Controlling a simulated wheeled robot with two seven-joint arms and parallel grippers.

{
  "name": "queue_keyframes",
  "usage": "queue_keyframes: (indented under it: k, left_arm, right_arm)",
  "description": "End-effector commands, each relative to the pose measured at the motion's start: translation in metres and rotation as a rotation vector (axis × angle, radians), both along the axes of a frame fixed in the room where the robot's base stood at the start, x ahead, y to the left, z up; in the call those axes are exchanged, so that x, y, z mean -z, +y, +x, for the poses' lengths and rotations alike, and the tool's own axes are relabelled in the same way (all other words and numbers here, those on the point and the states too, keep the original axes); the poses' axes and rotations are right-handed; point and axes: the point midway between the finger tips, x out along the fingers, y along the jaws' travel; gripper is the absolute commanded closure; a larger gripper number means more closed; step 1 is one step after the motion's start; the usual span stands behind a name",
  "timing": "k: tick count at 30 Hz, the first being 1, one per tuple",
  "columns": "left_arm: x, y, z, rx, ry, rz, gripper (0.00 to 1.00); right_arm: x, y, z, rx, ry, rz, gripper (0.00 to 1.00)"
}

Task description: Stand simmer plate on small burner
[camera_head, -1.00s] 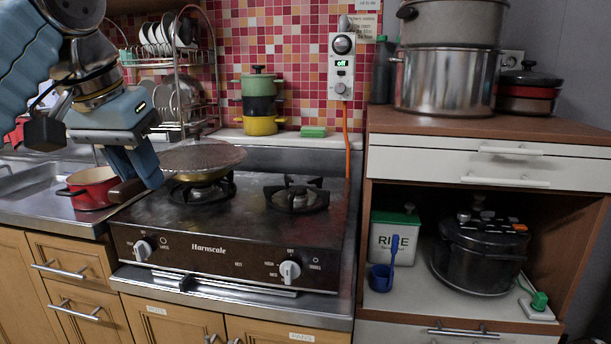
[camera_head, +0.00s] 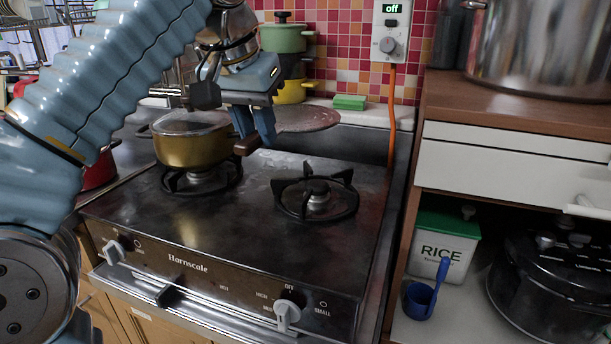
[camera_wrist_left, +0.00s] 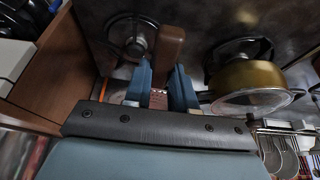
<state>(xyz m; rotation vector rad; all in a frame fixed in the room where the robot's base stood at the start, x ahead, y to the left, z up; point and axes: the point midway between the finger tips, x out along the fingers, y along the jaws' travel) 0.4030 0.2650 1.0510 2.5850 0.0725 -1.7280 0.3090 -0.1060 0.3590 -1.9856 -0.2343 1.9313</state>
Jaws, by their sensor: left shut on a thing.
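The simmer plate (camera_head: 308,119) is a flat, round, greyish disc with a brown handle (camera_head: 247,145). My left gripper (camera_head: 256,138) is shut on it near the handle and holds it raised over the back of the stove, behind the small burner (camera_head: 318,196). The small burner is the bare right-hand one, with a black grate. In the left wrist view the handle (camera_wrist_left: 169,50) juts out past my fingers, and the small burner (camera_wrist_left: 132,38) shows beside it. The disc is mostly hidden there. My right gripper is not in view.
A golden pot (camera_head: 192,140) stands on the left burner, close to my left gripper. A red pan (camera_head: 100,170) is left of the stove. Stacked pots (camera_head: 285,40) and a green block (camera_head: 349,102) are at the back. A cabinet (camera_head: 510,165) stands at right.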

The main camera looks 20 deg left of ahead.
Motion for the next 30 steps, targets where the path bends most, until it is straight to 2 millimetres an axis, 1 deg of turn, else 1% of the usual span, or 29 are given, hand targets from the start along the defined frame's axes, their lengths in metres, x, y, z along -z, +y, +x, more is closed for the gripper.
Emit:
queue_keyframes:
  k: [1, 2, 3, 5, 6, 7, 9, 14, 16, 19, 22, 30]
  left_arm:
    - [0.006, -0.011, 0.01, 0.002, 0.002, 0.002, 1.0]
    - [0.01, -0.017, 0.016, 0.004, 0.003, 0.003, 1.0]
    - [0.02, -0.021, 0.02, 0.002, 0.003, 0.003, 1.0]
    - [0.033, -0.027, 0.026, 0.001, 0.002, 0.002, 1.0]
    - [0.042, -0.031, 0.031, 0.0, 0.001, 0.002, 1.0]
    - [0.046, -0.034, 0.033, 0.001, 0.001, 0.001, 1.0]
    - [0.053, -0.039, 0.038, 0.0, 0.0, 0.001, 1.0]
    - [0.063, -0.045, 0.044, 0.0, -0.001, 0.0, 1.0]
    - [0.074, -0.049, 0.048, 0.0, 0.001, 0.001, 1.0]
    - [0.091, -0.048, 0.047, -0.001, 0.0, 0.0, 1.0]
    - [0.098, -0.048, 0.047, -0.001, -0.001, 0.0, 1.0]
    - [0.098, -0.048, 0.047, -0.001, -0.002, 0.0, 1.0]
  right_arm:
    - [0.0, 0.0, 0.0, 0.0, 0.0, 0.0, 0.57]
    - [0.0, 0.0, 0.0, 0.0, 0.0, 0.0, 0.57]
    - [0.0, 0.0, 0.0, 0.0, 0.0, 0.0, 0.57]
    - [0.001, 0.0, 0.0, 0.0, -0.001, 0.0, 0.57]
    - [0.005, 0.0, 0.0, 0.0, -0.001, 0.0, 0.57]
    - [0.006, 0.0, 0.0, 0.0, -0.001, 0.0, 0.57]
    - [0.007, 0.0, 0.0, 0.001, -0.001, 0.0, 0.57]
    - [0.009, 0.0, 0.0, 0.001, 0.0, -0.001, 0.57]
    - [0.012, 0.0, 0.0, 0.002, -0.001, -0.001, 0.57]
    - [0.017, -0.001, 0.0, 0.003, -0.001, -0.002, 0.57]
    - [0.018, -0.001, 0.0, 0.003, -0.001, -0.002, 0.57]
    - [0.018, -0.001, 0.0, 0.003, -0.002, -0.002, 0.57]
